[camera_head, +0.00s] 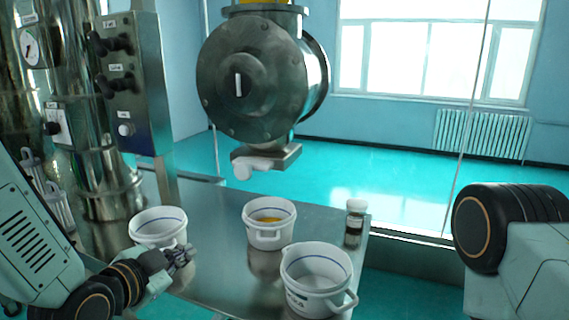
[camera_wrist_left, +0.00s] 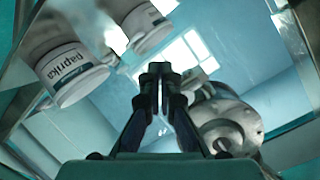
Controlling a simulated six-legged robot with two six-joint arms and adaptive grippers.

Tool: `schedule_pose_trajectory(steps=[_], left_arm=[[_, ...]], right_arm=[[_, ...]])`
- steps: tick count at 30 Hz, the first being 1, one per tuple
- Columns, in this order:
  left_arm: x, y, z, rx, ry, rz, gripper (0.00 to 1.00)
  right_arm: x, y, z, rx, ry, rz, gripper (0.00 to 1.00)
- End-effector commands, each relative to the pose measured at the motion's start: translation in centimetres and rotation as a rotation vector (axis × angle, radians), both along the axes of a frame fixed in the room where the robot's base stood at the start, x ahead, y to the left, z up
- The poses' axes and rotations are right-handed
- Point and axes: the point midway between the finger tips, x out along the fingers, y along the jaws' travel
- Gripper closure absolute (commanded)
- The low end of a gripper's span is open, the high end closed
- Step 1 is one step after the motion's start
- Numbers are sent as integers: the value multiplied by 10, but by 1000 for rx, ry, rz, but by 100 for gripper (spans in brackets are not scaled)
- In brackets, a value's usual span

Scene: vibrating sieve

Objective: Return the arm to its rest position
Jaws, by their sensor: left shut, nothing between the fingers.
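My left gripper (camera_head: 181,256) is low over the left part of the metal table, just in front of the left white bucket (camera_head: 158,226). Its fingers are together with nothing between them; the left wrist view shows the closed tips (camera_wrist_left: 160,70) too. I cannot tell whether it touches the bucket. My left arm (camera_head: 42,240) is bent in from the lower left. Of my right arm (camera_head: 520,240), only a part shows at the right edge; its gripper is out of view.
A middle bucket (camera_head: 268,232) holds orange material. A front bucket (camera_head: 316,284) and a small jar (camera_head: 355,222) stand near the right of the metal table (camera_head: 215,285). The sieve's round housing (camera_head: 250,80) hangs above. A control box (camera_head: 135,85) stands left.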

Motion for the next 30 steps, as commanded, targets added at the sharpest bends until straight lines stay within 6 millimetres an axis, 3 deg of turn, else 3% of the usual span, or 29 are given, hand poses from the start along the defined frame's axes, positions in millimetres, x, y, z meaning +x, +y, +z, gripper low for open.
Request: schedule_pose_trajectory(steps=[1, 6, 11, 18, 24, 30], left_arm=[[-12, 3, -41, -77, 111, 58, 100], [-60, 12, -146, -287, 429, 280, 100], [-118, 19, -234, -401, 675, 494, 100], [-226, 28, -350, -426, 982, 777, 100], [-310, 30, -419, -324, 1161, 849, 100], [-345, 29, -444, -282, 1234, 856, 100]], right_arm=[[0, 0, -13, 0, 0, 0, 60], [0, 0, -37, 0, 1, 0, 60], [-1, 0, -60, 0, 1, 0, 60], [-1, 0, -100, 0, 1, 0, 60], [-1, 0, -132, 0, 1, 0, 60], [-1, 0, -144, 0, 1, 0, 60]])
